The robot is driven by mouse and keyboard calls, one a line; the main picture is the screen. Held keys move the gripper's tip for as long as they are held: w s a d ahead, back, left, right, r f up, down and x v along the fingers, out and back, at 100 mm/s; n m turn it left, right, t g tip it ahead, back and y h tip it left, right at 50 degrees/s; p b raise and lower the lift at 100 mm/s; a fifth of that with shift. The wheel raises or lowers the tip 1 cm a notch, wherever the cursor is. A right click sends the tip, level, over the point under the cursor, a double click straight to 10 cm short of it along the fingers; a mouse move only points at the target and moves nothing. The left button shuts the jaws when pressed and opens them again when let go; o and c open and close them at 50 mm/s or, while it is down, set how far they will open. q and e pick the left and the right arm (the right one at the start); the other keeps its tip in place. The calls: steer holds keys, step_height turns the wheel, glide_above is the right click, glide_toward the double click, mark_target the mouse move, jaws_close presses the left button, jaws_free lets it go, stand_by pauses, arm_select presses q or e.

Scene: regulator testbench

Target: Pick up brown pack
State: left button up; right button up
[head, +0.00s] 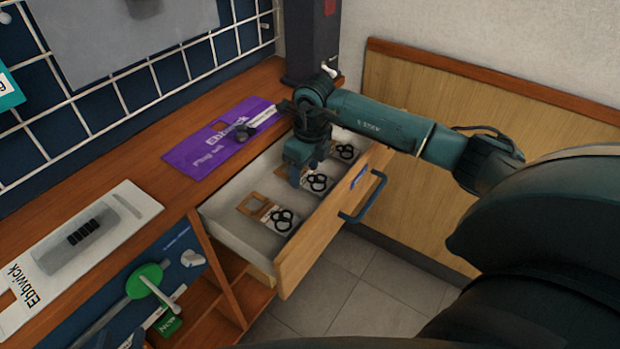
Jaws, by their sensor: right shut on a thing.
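An open drawer (228,222) holds three small brown packs in a row, each with black rings on a pale card. The nearest brown pack (255,207) lies flat on the drawer floor. The middle brown pack (318,183) is partly hidden by my right gripper (299,180). The far brown pack (346,151) lies behind it, near the drawer's far end. My right gripper points down into the drawer, shut on the middle pack at its left part. The contact itself is mostly hidden by the fingers. My left gripper is not in view.
The drawer front has a blue handle (362,200). A purple Ebbwick sheet (220,138) lies on the wooden bench to the left, and a white Ebbwick board (125,205) lies nearer. A wooden panel (480,125) stands at the right. Tiled floor shows below.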

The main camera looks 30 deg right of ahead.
mark_target(303, 172)
steer(key=shift+r, duration=0.45)
step_height(303, 172, up, 2)
steer(key=shift+r+p, duration=0.15)
steer(key=shift+p, duration=0.3)
steer(key=shift+s+d+f+t, duration=0.15)
steer(key=shift+s+f+t, duration=0.05)
steer(key=shift+f+t, duration=0.1)
steer(key=t, duration=0.1)
steer(key=s+t+y, duration=0.1)
steer(key=shift+d+f+t+b, duration=0.1)
steer(key=shift+d+t+b, duration=0.05)
steer(key=shift+t+b, duration=0.15)
steer(key=w+r+p+v, duration=0.1)
steer(key=w+p+v, duration=0.15)
steer(key=v, duration=0.85)
arm_select(q)
steer(key=shift+s+a+r+n+g+y+p, duration=0.35)
steer(key=shift+s+g, duration=0.25)
steer(key=shift+g, duration=0.3)
arm_select(e)
steer(key=s+d+g, duration=0.1)
steer(key=s+d, duration=0.3)
steer(key=s, duration=0.6)
steer(key=s+d+r+g+h, duration=0.1)
steer(key=s+d+g, duration=0.1)
steer(key=s, duration=0.8)
steer(key=shift+s+d+r, duration=0.25)
steer(key=shift+d+r, duration=0.05)
steer(key=shift+d, duration=0.55)
